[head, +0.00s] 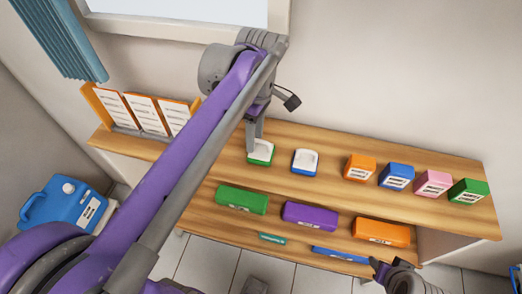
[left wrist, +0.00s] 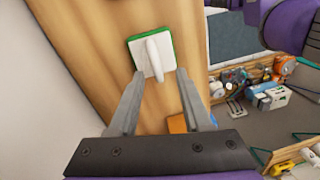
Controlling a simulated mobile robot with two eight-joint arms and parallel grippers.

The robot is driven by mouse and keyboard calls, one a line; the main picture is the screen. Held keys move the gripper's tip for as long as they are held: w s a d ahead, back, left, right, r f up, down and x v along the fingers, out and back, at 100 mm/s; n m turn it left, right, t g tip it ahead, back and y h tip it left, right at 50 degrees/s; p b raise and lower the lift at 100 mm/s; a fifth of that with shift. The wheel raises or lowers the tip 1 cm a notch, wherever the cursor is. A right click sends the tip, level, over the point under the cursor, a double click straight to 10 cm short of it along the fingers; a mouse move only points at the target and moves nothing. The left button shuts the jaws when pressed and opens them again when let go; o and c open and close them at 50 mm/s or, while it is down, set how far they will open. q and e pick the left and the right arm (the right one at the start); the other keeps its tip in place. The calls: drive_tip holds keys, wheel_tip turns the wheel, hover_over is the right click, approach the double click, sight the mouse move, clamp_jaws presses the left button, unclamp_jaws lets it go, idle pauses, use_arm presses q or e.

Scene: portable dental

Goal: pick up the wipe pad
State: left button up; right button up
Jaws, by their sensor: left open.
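A white pad with a green base (head: 262,151) sits on the top wooden shelf. In the left wrist view this green-edged pad (left wrist: 139,57) has a raised white handle. A similar white pad with a blue base (head: 304,162) sits to its right in the head view. I cannot tell from labels which one is the wipe pad. My left gripper (head: 255,139) is at the green-based pad and partly hides it. In the left wrist view its fingers (left wrist: 160,75) are apart, with the pad just beyond the tips and nothing between them. My right gripper (head: 379,268) shows at lower right.
Orange, blue, pink and green boxes (head: 433,184) stand further right on the top shelf (head: 330,179). Green, purple and orange cases (head: 310,216) sit on the shelf below. A card rack (head: 145,113) stands at left. A blue jug (head: 62,205) is at lower left.

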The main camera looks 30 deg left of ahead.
use_arm(q)
clamp_jaws()
idle(1.4)
